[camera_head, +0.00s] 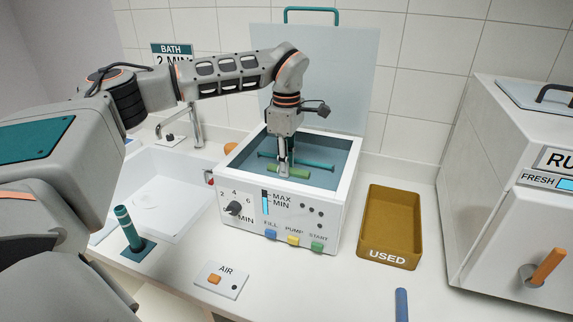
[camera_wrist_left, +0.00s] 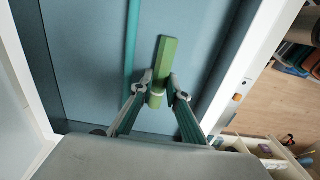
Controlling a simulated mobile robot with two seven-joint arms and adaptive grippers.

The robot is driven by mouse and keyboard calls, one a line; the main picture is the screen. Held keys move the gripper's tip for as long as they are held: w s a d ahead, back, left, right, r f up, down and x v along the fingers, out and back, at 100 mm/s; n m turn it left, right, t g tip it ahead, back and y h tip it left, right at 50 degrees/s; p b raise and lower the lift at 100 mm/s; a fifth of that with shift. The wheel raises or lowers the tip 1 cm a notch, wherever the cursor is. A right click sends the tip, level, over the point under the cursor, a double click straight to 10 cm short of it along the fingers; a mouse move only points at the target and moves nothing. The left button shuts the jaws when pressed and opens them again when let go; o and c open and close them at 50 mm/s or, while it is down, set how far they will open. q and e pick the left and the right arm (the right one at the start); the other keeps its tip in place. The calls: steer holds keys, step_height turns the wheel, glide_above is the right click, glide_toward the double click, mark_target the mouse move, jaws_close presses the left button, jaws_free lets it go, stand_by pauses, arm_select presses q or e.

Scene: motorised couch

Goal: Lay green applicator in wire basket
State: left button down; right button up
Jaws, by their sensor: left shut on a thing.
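The green applicator (camera_head: 296,172) is held by my left gripper (camera_head: 284,166) over the open blue-lined bath (camera_head: 335,196), near its front wall. In the left wrist view the left gripper (camera_wrist_left: 157,92) has its two fingers on either side of the applicator (camera_wrist_left: 166,62), which points away from the palm. A teal bar (camera_head: 318,165) crosses the bath just behind it and also shows in the left wrist view (camera_wrist_left: 131,50). I cannot make out any wire mesh of the basket. My right gripper is not in view.
The raised lid (camera_head: 335,75) stands behind the bath. A brown USED tray (camera_head: 374,258) is to the right, and a white cabinet (camera_head: 490,210) beyond it. A sink (camera_head: 165,200) and a teal upright holder (camera_head: 130,232) are to the left.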

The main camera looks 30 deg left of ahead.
arm_select(q)
steer(key=c, duration=1.9)
jaws_free()
step_height(320, 180, up, 12)
